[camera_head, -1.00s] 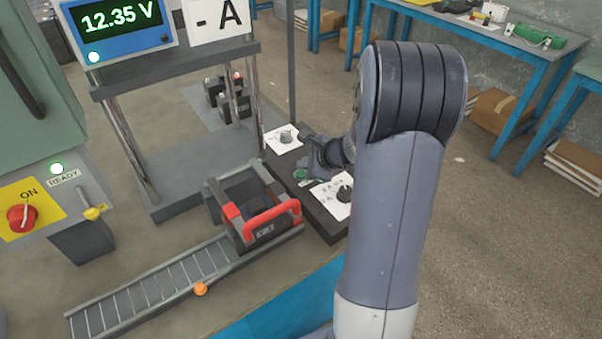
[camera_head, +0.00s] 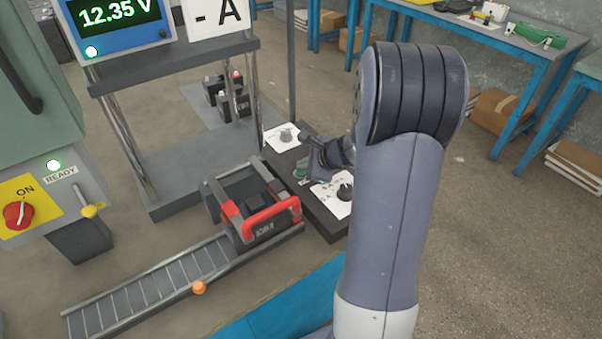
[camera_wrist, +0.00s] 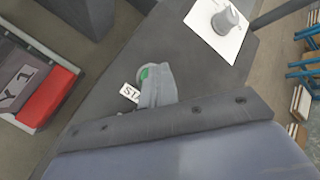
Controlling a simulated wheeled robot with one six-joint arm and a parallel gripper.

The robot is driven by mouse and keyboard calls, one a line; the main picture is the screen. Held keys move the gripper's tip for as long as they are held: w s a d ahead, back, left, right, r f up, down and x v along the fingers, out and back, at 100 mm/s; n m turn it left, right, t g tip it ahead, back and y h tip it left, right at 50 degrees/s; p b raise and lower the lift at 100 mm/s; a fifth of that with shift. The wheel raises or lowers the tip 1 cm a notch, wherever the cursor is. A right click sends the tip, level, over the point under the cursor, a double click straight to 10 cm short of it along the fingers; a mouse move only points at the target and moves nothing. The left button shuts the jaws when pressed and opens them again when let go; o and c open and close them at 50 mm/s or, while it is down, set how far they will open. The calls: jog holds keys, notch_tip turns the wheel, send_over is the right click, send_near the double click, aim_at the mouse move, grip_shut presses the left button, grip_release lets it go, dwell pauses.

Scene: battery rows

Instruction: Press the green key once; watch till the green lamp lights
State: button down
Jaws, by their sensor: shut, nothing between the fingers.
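The green key (camera_head: 300,174) is on the dark panel (camera_head: 322,219) right of the red-handled carrier. In the wrist view the green key (camera_wrist: 144,72) shows only in part, beside a label that begins "STA". My gripper (camera_head: 309,173) is shut and empty, pointing down at the key. In the wrist view its fingers (camera_wrist: 155,82) cover part of the key; I cannot tell whether they touch it. A lamp above the READY label (camera_head: 54,165) glows pale green-white. Another small lamp (camera_head: 91,51) glows on the blue meter (camera_head: 121,24), which reads 12.35 V.
The carrier (camera_head: 271,218) with its red handle stands at the end of a roller track (camera_head: 150,287), left of the panel. A metal post stands behind.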

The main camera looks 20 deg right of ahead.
aim_at(304, 174)
jog(key=shift+f+b, duration=0.35)
jog(key=shift+b, duration=0.1)
dwell(0.6)
jog(key=shift+r, duration=0.15)
jog(key=shift+r+p, duration=0.65)
jog(key=shift+r, duration=0.15)
notch_tip(304, 174, up, 5)
jog(key=p, duration=0.4)
dwell(0.9)
